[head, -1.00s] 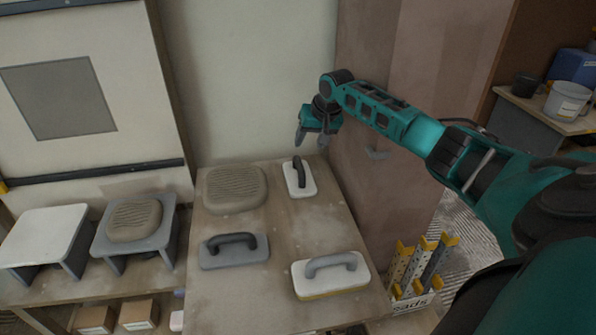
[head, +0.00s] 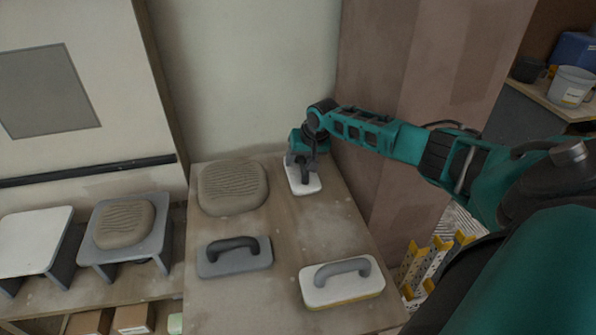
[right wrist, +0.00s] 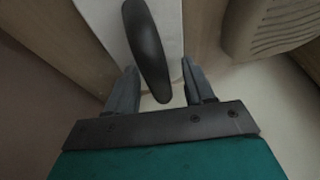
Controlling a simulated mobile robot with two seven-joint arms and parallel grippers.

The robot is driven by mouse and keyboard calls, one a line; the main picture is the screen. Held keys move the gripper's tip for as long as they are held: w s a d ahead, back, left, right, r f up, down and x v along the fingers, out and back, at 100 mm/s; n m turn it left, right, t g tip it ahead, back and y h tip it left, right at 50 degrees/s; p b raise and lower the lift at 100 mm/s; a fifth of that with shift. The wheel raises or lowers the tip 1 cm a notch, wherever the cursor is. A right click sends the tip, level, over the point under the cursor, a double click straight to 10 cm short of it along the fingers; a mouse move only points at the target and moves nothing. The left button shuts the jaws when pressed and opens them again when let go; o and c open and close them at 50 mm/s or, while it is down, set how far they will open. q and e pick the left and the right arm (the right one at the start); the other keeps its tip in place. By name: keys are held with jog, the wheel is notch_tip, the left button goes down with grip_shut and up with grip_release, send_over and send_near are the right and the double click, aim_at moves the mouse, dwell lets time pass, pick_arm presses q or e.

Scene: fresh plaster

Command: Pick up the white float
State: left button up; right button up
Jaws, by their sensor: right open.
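The white float (head: 306,187), a white plate with a dark handle, lies at the back right of the wooden table. My right gripper (head: 301,163) is open at the float, its fingers reaching down by the handle and partly hiding it. In the right wrist view the open fingers (right wrist: 159,72) stand on either side of the dark handle (right wrist: 147,45), with gaps visible, above the white plate (right wrist: 172,28). My left gripper is not in view.
On the table (head: 285,235) are a plaster mound (head: 233,187), a grey float (head: 235,258) with a black handle and a white, yellow-edged float (head: 343,284) with a grey handle. A brown panel (head: 375,130) stands close on the right. A wall is behind.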

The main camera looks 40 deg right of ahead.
jog(key=shift+s+r, duration=0.1)
jog(key=shift+c, duration=0.8)
grip_shut()
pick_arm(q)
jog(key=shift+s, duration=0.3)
pick_arm(e)
jog(key=shift+r, duration=0.1)
